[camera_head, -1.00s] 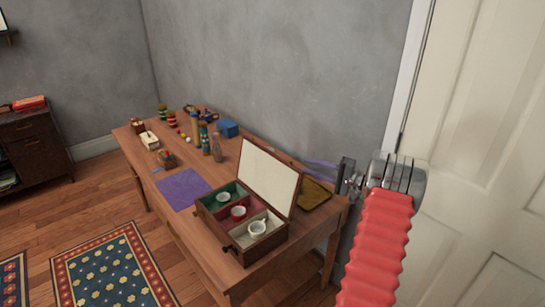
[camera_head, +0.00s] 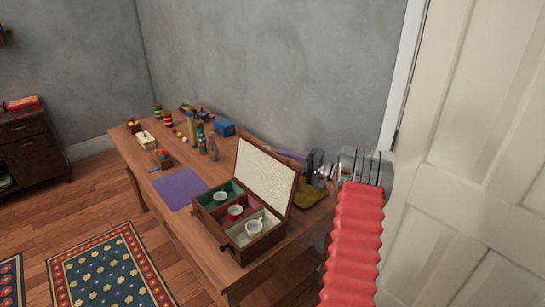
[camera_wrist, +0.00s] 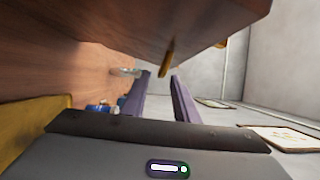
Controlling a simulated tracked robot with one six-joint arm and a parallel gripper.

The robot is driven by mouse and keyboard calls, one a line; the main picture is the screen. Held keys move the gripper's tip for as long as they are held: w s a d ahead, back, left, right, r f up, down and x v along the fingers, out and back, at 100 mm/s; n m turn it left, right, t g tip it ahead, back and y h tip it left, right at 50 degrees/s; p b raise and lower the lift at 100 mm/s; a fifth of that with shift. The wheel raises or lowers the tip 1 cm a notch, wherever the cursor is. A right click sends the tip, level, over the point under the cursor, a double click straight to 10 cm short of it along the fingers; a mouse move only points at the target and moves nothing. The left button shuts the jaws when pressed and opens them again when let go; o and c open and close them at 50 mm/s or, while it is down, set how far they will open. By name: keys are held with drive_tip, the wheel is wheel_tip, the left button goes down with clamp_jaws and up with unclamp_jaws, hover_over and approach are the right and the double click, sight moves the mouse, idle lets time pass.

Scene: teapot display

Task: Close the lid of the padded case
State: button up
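The padded case (camera_head: 243,252) is a brown wooden box near the right front of the table. Its lid (camera_head: 265,173) stands raised, with the cream padded inside showing. Brown wood, apparently the back of the lid (camera_wrist: 190,22), fills the top of that view.
The table (camera_head: 150,205) also holds a purple cloth (camera_head: 181,189), a blue box (camera_head: 225,128), bottles and small jars. A mustard cloth (camera_head: 312,194) lies behind the case, under my gripper. The grey wall is close behind; a white door (camera_head: 470,150) stands at right.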

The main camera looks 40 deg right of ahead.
sight(272, 157)
drive_tip(key=shift+x, duration=2.35)
drive_tip(key=shift+c, duration=0.6)
clamp_jaws()
drive_tip(key=shift+a+f, duration=0.15)
drive_tip(key=shift+f, duration=0.05)
